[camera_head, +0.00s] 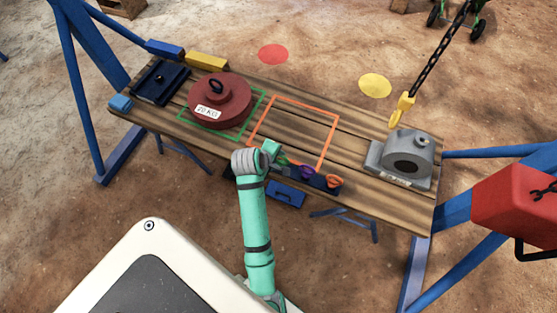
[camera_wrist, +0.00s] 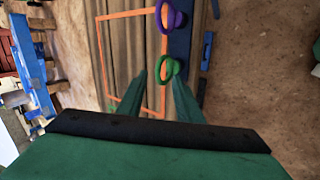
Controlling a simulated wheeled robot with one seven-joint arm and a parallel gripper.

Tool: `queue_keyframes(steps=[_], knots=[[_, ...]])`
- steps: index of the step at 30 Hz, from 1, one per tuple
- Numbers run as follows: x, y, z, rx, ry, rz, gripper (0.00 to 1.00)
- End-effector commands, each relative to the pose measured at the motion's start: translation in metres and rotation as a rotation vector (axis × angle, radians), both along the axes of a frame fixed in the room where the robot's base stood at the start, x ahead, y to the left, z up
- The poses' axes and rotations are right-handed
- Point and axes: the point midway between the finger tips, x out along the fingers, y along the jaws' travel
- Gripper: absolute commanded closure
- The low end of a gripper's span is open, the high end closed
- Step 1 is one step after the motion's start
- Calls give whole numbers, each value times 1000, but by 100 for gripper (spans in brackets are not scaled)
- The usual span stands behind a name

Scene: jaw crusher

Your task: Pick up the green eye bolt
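The green eye bolt (camera_head: 283,160) stands at the left end of a dark holder on the near edge of the wooden table. Its ring also shows in the wrist view (camera_wrist: 170,68), just beyond my right fingertip. My gripper (camera_wrist: 158,78) is open, its two green fingers apart with nothing held between them. The ring lines up closer to the right finger than the left; whether they touch cannot be told. In the head view my gripper (camera_head: 273,150) is beside the green eye bolt and partly hides it.
A purple eye bolt (camera_head: 307,172) and an orange one (camera_head: 332,181) stand in the same holder. A red 20 KG weight (camera_head: 220,100) and a grey machine part (camera_head: 405,157) sit on the table (camera_head: 365,134). A yellow hook (camera_head: 402,108) hangs from a chain.

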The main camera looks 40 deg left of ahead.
Motion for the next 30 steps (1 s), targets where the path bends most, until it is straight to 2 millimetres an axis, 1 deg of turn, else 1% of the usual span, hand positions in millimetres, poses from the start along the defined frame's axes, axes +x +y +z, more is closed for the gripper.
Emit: queue_keyframes(steps=[1,3,6,14,17,21,25,30], knots=[[3,2,-8,-1,2,4,68],[7,5,-16,-1,1,9,68],[12,8,-26,0,0,13,68],[22,11,-41,1,0,15,68],[31,10,-53,1,1,11,68],[44,6,-68,2,1,-1,68],[49,4,-74,3,0,-5,68],[47,9,-75,4,0,4,68]])
